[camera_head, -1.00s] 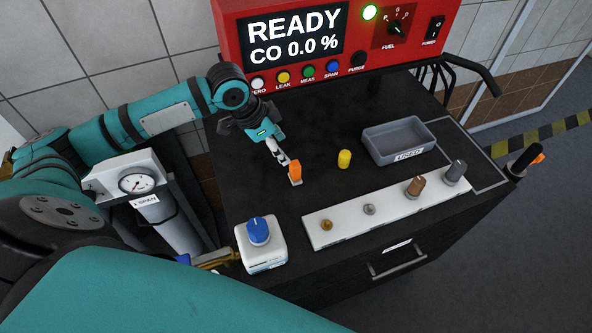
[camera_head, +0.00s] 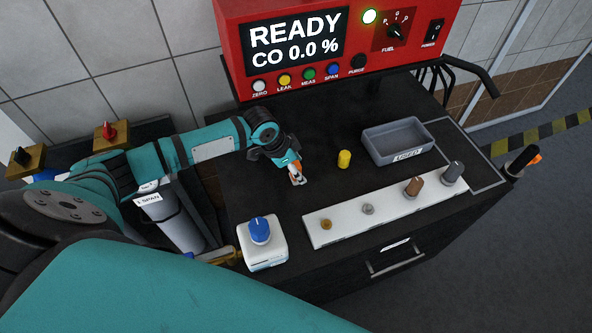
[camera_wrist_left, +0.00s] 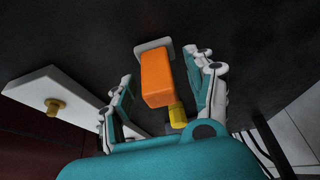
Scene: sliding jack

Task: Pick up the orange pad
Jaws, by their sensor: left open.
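The orange pad (camera_wrist_left: 157,78) is a small block on a pale grey base plate on the black bench top. In the head view only a sliver of the pad (camera_head: 299,166) shows past my left gripper (camera_head: 296,174). In the left wrist view my left gripper (camera_wrist_left: 164,84) is open, with one finger on each side of the pad. My right gripper is not in view.
A yellow cylinder (camera_head: 344,159) stands close to the right of the pad. A grey tray (camera_head: 374,153) is further right. A white strip with several knobs (camera_head: 336,234) and a white box with a blue knob (camera_head: 263,252) are nearer. The red analyser (camera_head: 233,48) stands behind.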

